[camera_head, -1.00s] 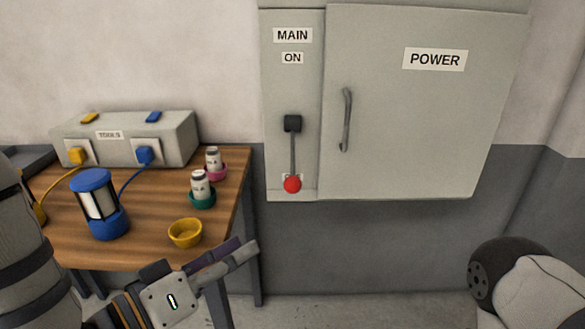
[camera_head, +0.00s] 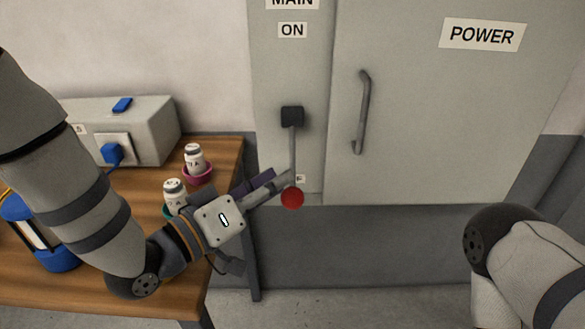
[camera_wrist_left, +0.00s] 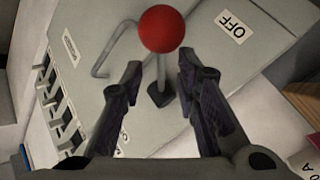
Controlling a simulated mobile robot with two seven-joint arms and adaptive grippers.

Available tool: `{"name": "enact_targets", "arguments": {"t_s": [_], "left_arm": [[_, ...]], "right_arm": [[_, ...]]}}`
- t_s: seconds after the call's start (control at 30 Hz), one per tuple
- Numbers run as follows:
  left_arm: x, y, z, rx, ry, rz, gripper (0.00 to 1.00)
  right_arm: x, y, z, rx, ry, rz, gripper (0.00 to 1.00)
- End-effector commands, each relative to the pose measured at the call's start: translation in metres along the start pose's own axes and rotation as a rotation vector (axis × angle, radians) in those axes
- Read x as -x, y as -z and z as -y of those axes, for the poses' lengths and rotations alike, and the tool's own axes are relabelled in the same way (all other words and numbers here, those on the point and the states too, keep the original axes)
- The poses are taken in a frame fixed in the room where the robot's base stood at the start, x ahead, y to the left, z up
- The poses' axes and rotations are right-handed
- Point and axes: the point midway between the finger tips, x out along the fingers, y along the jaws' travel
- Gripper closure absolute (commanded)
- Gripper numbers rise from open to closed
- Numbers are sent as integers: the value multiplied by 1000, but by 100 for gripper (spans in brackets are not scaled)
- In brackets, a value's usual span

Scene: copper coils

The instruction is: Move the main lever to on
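The main lever hangs down from a black pivot block (camera_head: 292,117) on the grey cabinet's left panel. Its grey rod ends in a red knob (camera_head: 292,198) at the panel's bottom edge, by a mostly hidden label. In the left wrist view the red knob (camera_wrist_left: 162,29) shows large, close to an "OFF" label (camera_wrist_left: 231,26). The "ON" label (camera_head: 292,30) is above the pivot. My left gripper (camera_head: 281,176) is open, its fingertips close to the lever just above the knob. In the wrist view the lever lies between the spread fingers; contact cannot be told. My right gripper is out of view.
The "POWER" cabinet door (camera_head: 440,120) with its handle (camera_head: 362,112) is to the right. Below left, a wooden table (camera_head: 110,285) holds a grey outlet box (camera_head: 150,125), a blue lantern (camera_head: 57,262) and white canisters. The floor below the cabinet is clear.

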Motion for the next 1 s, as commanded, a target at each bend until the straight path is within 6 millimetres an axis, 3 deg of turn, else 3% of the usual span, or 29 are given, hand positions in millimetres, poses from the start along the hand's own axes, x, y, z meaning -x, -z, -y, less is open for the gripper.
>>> {"name": "enact_targets", "arguments": {"t_s": [0.1, 0.3, 0.57, 0.7, 1.0], "left_arm": [[-26, -1, 0, -1, -2, 1, 71], [-46, -1, 0, 0, 1, 1, 71], [-48, 0, 0, 0, 0, 0, 73], [-48, 0, 0, 0, 0, 1, 100], [-47, -2, 0, 2, 1, 4, 100]], "right_arm": [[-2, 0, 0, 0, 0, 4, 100], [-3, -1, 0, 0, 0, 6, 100], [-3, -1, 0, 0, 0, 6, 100], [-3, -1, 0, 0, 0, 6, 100], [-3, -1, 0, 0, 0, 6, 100]]}}
